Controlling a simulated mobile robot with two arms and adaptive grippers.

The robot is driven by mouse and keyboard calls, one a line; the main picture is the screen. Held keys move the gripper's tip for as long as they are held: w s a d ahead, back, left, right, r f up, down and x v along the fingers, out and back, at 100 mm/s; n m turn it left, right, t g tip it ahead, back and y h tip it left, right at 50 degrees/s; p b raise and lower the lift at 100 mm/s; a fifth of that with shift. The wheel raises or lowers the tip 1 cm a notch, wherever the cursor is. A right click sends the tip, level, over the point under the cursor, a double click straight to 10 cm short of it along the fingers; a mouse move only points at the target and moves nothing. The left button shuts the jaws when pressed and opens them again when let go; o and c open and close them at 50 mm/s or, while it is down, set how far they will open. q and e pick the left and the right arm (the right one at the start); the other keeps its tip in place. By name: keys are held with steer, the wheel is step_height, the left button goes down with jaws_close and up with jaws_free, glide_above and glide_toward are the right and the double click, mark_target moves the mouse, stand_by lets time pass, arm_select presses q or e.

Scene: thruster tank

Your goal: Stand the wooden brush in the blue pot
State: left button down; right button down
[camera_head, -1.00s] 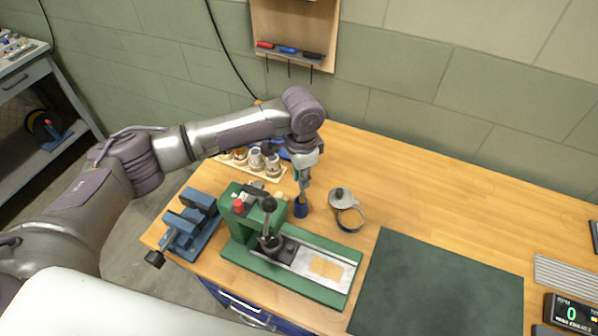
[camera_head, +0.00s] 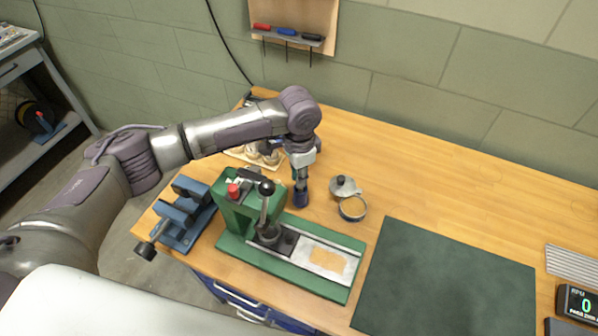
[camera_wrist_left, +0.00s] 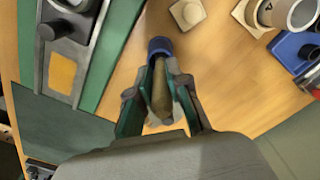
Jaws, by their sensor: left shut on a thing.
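The blue pot (camera_head: 301,199) stands on the wooden table behind the green press. It also shows in the left wrist view (camera_wrist_left: 160,46), just beyond the fingertips. My left gripper (camera_head: 301,181) points down directly over the pot, its fingertips close to the rim. In the left wrist view my left gripper (camera_wrist_left: 157,75) is shut on the wooden brush (camera_wrist_left: 160,92), which lies between the green-padded fingers. The brush's far end reaches the pot's mouth; how deep it sits inside is hidden. In the head view the arm and fingers hide the brush. My right gripper is not in view.
The green press (camera_head: 285,250) stands close in front of the pot. A blue vise (camera_head: 180,215) is at the left edge. A small grey pot (camera_head: 352,208) and its lid (camera_head: 343,187) lie to the right. A rack of jars (camera_head: 258,155) is behind. The table's right rear is clear.

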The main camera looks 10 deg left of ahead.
arm_select(q)
steer(key=shift+f, duration=0.15)
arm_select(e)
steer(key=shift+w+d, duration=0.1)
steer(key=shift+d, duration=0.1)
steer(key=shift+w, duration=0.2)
arm_select(q)
steer(key=c, duration=1)
jaws_free()
steer(key=shift+c, duration=0.2)
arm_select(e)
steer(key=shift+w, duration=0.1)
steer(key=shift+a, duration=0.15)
arm_select(q)
steer(key=shift+r, duration=0.35)
step_height(320, 180, up, 11)
steer(key=shift+r, duration=0.15)
